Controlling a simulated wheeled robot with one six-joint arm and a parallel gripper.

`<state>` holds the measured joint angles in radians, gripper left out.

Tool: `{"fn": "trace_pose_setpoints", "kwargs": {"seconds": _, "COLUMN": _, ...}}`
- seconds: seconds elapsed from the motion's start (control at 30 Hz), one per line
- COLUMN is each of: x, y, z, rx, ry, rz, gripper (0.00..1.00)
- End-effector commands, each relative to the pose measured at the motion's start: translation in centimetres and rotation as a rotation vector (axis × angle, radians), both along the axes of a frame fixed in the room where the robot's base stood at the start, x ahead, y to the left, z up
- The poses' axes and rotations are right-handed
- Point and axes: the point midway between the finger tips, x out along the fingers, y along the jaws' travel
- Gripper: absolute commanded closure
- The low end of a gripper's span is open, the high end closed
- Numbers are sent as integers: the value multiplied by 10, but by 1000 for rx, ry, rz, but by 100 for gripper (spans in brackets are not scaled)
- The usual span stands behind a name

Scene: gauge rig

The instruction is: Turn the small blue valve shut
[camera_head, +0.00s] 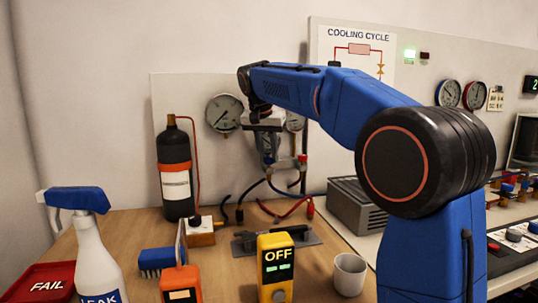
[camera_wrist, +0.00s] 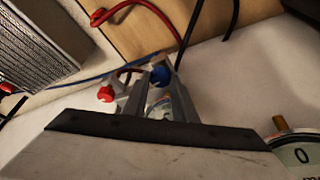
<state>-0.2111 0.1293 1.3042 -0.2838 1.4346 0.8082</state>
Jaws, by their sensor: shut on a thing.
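The small blue valve (camera_wrist: 160,76) is a round blue knob in the wrist view. It sits between the two grey fingers of my gripper (camera_wrist: 158,70), which are shut on it. A red knob (camera_wrist: 105,93) lies just left of the fingers, apart from them. In the head view my gripper (camera_head: 268,152) points down in front of the gauge manifold and largely hides the blue valve. The red knob shows there to its right (camera_head: 302,159). How far the valve is turned cannot be told.
A large round gauge (camera_head: 224,113) hangs left of my gripper, and a smaller one (camera_head: 295,121) is partly hidden behind it. Hoses (camera_head: 290,207) run below. A black cylinder (camera_head: 175,172) stands left. A yellow OFF device (camera_head: 275,268) and a white cup (camera_head: 350,274) stand in front.

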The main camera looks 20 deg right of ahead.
Motion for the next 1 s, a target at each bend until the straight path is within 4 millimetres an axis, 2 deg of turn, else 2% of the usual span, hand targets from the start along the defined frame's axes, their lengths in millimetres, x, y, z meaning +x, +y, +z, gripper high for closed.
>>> {"fn": "trace_pose_setpoints", "kwargs": {"seconds": 0.4, "x": 1, "y": 2, "z": 0, "rx": 1, "ry": -1, "rz": -179, "gripper": 98}}
{"fn": "trace_pose_setpoints", "kwargs": {"seconds": 0.93, "x": 1, "y": 1, "z": 0, "rx": 1, "ry": 0, "rz": -203, "gripper": 98}}
{"fn": "trace_pose_setpoints", "kwargs": {"seconds": 0.97, "x": 1, "y": 1, "z": 0, "rx": 1, "ry": 0, "rz": -203, "gripper": 73}}
{"fn": "trace_pose_setpoints", "kwargs": {"seconds": 1.0, "x": 1, "y": 2, "z": 0, "rx": 1, "ry": 0, "rz": -203, "gripper": 63}}
